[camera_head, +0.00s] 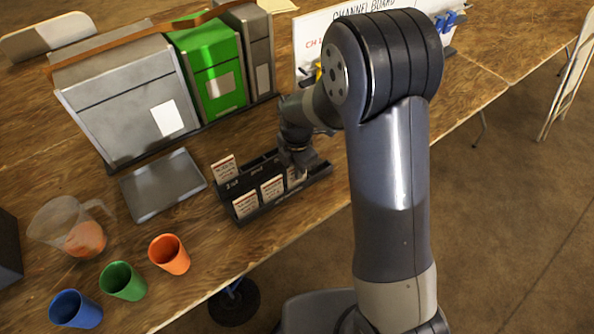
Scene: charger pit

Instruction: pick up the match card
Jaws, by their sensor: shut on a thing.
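One card (224,168) stands at the back left, and two more, a left front card (246,205) and a middle front card (272,189), stand in the front row. My gripper (298,167) is over the right part of the rack, shut on a white card (296,177) that it partly hides. I cannot tell whether this card is clear of its slot. The print is too small to tell which is the match card.
A grey tray (163,185) lies left of the rack. A clear jug (68,226) and orange (169,254), green (123,281) and blue (75,309) cups stand at the front left. Grey and green cases (210,70) and a white channel board (312,40) stand behind.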

